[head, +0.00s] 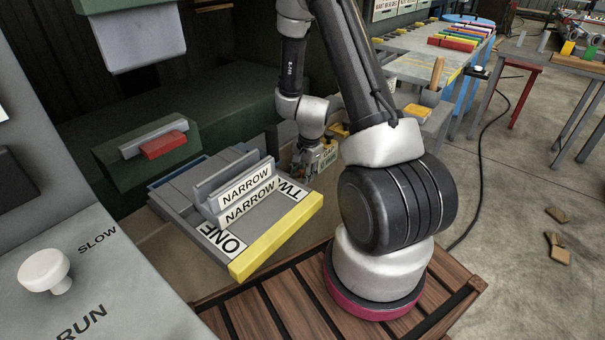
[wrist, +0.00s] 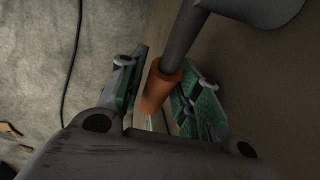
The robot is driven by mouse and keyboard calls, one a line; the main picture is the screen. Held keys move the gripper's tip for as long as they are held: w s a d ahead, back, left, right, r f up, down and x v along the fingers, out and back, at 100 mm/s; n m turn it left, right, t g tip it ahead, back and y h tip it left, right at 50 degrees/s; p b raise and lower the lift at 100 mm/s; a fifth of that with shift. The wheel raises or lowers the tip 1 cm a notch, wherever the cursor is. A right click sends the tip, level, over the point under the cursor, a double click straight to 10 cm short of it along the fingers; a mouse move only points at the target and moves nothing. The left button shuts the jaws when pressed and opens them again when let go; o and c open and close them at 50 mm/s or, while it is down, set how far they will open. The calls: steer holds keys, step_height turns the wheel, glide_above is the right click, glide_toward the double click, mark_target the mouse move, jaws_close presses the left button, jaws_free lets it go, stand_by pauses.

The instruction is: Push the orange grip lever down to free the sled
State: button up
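The orange grip (wrist: 162,88) of the lever shows in the wrist view as a short sleeve on the end of a grey rod (wrist: 184,38). It lies between the two green-padded fingers of my gripper (wrist: 160,92), nearer the right finger. A strip of gap shows on the left side, so the fingers look open around it; contact on the right cannot be told. In the head view my gripper (head: 316,160) is low, just beyond the grey slotted carriage. I cannot make out the lever there, and I cannot tell which part is the sled.
The grey carriage (head: 182,205) has NARROW, ONE and TWO labels and a yellow front bar (head: 278,236). A green machine body (head: 222,112) stands behind it. A panel with a white knob (head: 45,270) is at the left. A bench (head: 405,68) stands at the back right.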

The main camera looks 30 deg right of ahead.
steer(key=shift+c, duration=0.3)
jaws_close()
steer(key=shift+f, duration=0.1)
steer(key=shift+s+a+f+g+y, duration=0.1)
steer(key=shift+a+f+g+y, duration=0.15)
steer(key=shift+f+y, duration=0.35)
steer(key=shift+s+a+f+g+y, duration=0.1)
steer(key=shift+a+f+g+y, duration=0.2)
steer(key=shift+y, duration=0.5)
steer(key=shift+s+a+f+g+y, duration=0.2)
steer(key=shift+a+f+g+y, duration=0.4)
steer(key=shift+y, duration=0.8)
steer(key=shift+a+f, duration=0.15)
steer(key=shift+f, duration=0.1)
steer(key=shift+o, duration=0.3)
jaws_free()
